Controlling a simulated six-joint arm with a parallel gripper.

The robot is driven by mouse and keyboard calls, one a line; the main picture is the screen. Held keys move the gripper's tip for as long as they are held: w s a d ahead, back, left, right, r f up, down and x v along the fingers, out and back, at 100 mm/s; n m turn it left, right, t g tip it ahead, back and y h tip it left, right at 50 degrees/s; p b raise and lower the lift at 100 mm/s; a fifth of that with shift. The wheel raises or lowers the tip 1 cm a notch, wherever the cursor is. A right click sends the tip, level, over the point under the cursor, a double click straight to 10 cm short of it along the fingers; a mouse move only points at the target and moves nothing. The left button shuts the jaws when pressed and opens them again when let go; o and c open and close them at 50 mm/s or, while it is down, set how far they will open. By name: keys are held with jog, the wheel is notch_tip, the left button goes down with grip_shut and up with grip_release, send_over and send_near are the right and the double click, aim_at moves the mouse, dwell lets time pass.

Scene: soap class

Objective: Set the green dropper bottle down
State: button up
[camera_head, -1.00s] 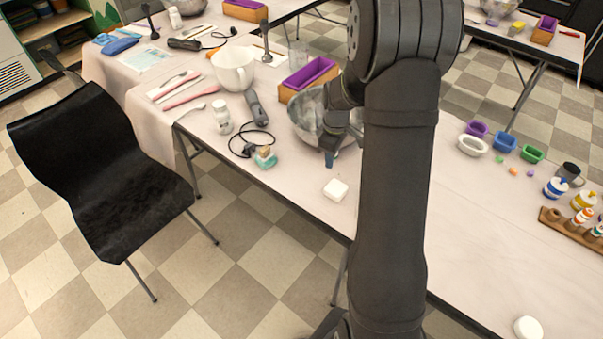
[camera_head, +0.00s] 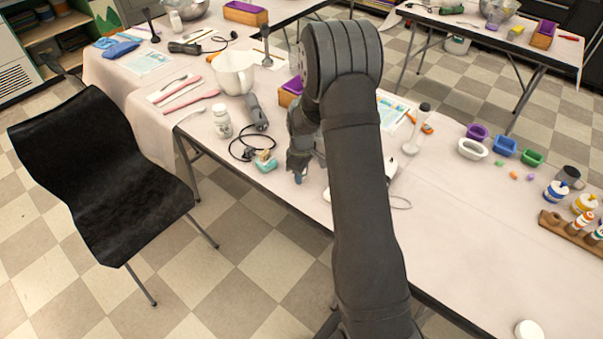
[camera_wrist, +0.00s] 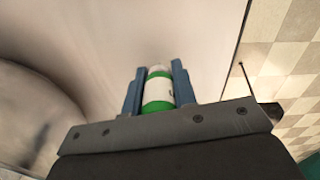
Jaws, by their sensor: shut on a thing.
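My gripper (camera_wrist: 157,90) is shut on the green dropper bottle (camera_wrist: 157,94), with its blue fingers on either side of the bottle in the wrist view. In the head view my gripper (camera_head: 299,176) is low near the table's front edge, and the bottle cannot be made out there.
A metal bowl (camera_wrist: 35,120) is close on the left in the wrist view.

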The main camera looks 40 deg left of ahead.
jog(key=shift+f, duration=0.1)
jog(key=o, duration=1)
jog(key=shift+c, duration=0.2)
notch_tip(320, 180, up, 12)
jog(key=shift+r, duration=0.2)
jog(key=shift+f, duration=0.15)
